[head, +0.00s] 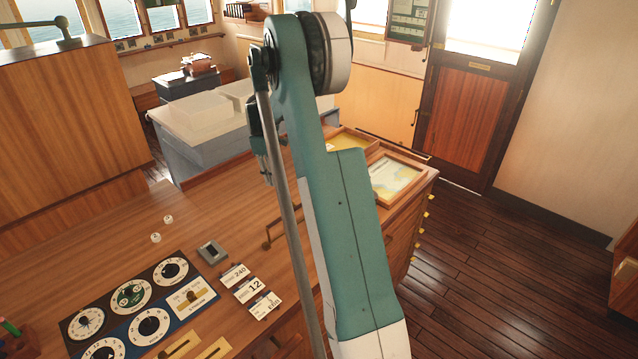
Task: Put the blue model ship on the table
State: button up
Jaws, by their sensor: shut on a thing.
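No blue model ship shows in the head view. My teal arm rises through the middle of the picture and covers part of the scene behind it. My gripper's fingertips, and anything between them, cannot be made out; dark wrist parts show only in part at the arm's left edge. A wooden table (110,235) fills the lower left and runs behind my arm to the right. Whether it is the table meant by the task, I cannot tell.
The table carries a dial panel (138,312), number cards (250,289), a small grey device (211,251) and a framed chart (396,178). A grey-white console (200,140) stands behind. The table's left part is fairly clear; open floor (490,265) lies right.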

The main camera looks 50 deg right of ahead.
send_over(277, 204)
jog(key=shift+w+f, duration=0.1)
jog(key=shift+f, duration=3.05)
jog(key=shift+a+f, duration=0.1)
jog(key=shift+f+p, duration=0.35)
jog(key=shift+f, duration=1.4)
jog(key=shift+f, duration=0.15)
jog(key=o, duration=0.8)
jog(key=shift+c, duration=0.2)
